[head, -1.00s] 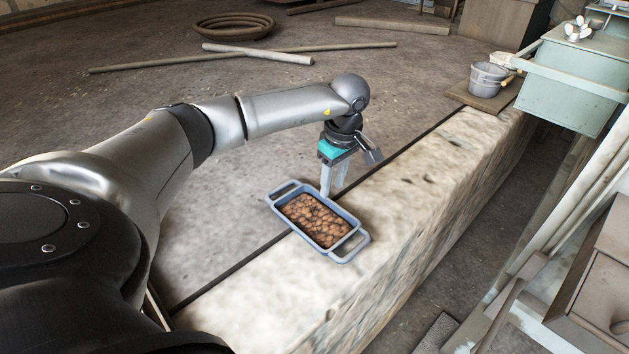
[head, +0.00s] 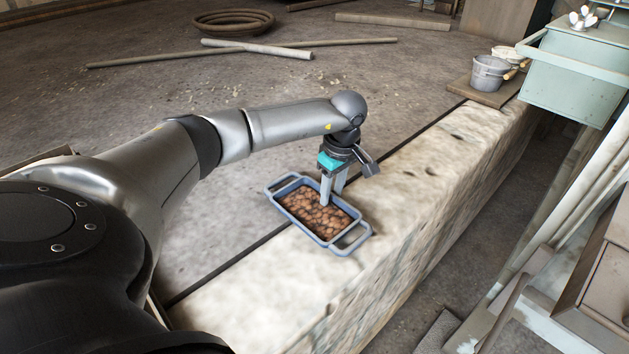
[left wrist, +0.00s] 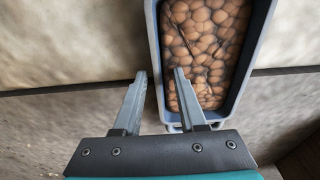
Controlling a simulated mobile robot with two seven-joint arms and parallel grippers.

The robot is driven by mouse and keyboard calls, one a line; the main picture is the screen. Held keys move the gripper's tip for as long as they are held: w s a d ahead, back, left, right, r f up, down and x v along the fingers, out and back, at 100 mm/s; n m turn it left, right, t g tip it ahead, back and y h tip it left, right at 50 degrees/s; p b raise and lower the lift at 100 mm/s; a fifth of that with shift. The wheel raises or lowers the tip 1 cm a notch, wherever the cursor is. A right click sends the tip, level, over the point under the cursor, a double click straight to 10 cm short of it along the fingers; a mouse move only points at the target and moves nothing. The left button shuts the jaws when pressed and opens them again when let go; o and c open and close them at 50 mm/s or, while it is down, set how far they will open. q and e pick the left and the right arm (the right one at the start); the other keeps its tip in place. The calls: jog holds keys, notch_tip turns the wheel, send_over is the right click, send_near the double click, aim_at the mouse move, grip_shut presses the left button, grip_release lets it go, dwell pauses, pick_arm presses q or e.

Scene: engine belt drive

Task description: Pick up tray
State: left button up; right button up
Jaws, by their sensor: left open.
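The tray (head: 318,214) is blue-grey, rectangular, with a loop handle at each end, and holds brown round pieces. It lies on the pale stone ledge in the head view. Whether a finger touches the tray I cannot tell. My right gripper is not in view.
The stone ledge (head: 420,200) runs diagonally, with a drop on its right side. Poles (head: 258,49) and a coiled ring (head: 232,22) lie on the floor.

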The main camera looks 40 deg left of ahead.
pick_arm(q)
grip_shut()
dwell(0.3)
dwell(1.1)
